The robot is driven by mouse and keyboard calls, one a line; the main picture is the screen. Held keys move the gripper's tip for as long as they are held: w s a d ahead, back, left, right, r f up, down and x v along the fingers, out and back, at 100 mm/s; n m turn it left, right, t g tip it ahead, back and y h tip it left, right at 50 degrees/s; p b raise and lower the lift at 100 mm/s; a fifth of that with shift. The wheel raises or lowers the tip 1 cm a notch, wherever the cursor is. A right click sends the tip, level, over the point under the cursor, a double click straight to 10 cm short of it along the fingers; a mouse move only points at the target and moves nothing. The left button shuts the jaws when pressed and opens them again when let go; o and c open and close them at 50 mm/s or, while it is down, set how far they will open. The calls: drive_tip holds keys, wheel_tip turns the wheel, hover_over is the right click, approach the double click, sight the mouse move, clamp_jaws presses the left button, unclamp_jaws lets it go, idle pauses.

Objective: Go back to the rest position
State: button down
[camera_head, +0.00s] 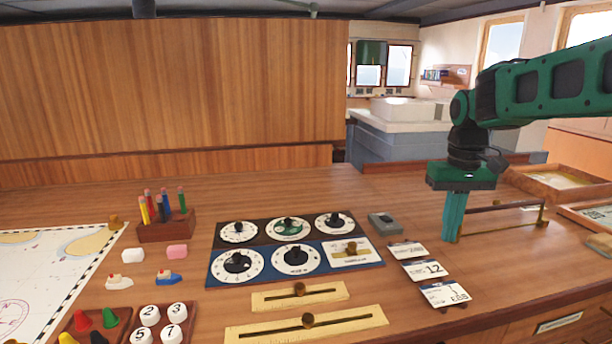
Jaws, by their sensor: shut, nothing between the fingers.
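My gripper (453,216) is on the right side of the head view, at the end of my green and black arm that reaches in from the right edge. Its teal fingers point straight down and are together, with nothing held between them. The fingertips are low over the wooden desk (360,184), beside a brass rail (500,206). I cannot tell whether they touch the desk or the rail.
A dial panel (213,266) lies mid-desk, with brass sliders (260,299) in front. Paper cards (428,270) and a small grey box (384,223) lie left of my gripper. A pencil holder (165,232) and chart (60,270) are left. Trays (565,184) are right.

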drive_tip(key=s+d+f+m, duration=0.2)
drive_tip(key=s+d+f, duration=0.1)
drive_tip(key=s, duration=0.6)
drive_tip(key=s+d+f+m, duration=0.2)
drive_tip(key=s+d+f, duration=0.1)
drive_tip(key=s, duration=0.7)
drive_tip(key=s+d+f+m, duration=0.2)
drive_tip(key=s+d+f, duration=0.1)
drive_tip(key=s, duration=0.7)
drive_tip(key=shift+d+f, duration=0.35)
drive_tip(key=shift+d, duration=0.15)
drive_tip(key=shift+w, duration=0.1)
